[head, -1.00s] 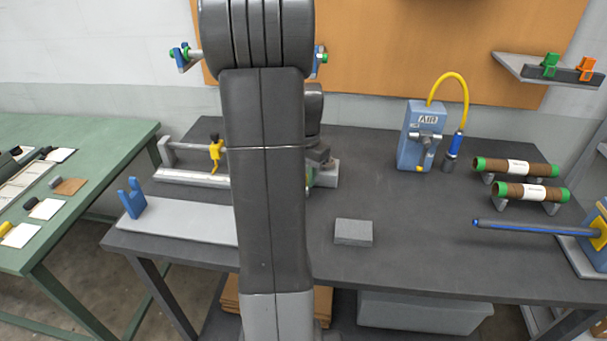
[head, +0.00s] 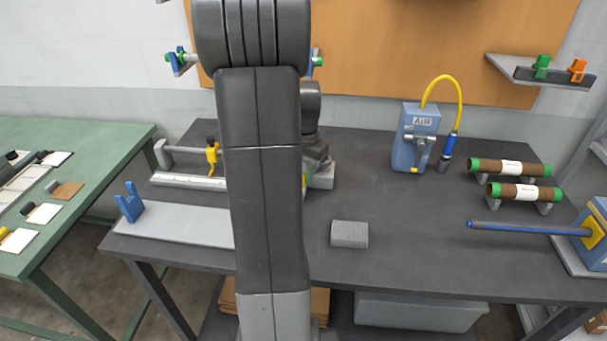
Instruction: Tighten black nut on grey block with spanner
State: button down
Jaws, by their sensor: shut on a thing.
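My arm rises through the middle of the head view and hides much of the bench behind it. Only part of my gripper (head: 317,153) shows, dark, just right of the arm; its fingertips are hidden. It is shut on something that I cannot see. A pale grey block (head: 323,178) shows beside and below it, partly covered; I cannot tell whether they touch. A separate loose grey block (head: 349,235) lies on the bench nearer me. I cannot make out the spanner or a black nut on either block.
The dark bench (head: 400,265) has free room around the loose block. A blue AIR unit (head: 412,125) with a yellow hose stands at the back. Brown rolls (head: 512,167) and a blue rod (head: 515,229) are at right. A blue fork (head: 130,203) stands at left.

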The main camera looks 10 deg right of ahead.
jog(key=shift+r+p, duration=1.2)
jog(key=shift+r, duration=0.55)
jog(key=c, duration=1.8)
grip_release()
grip_shut()
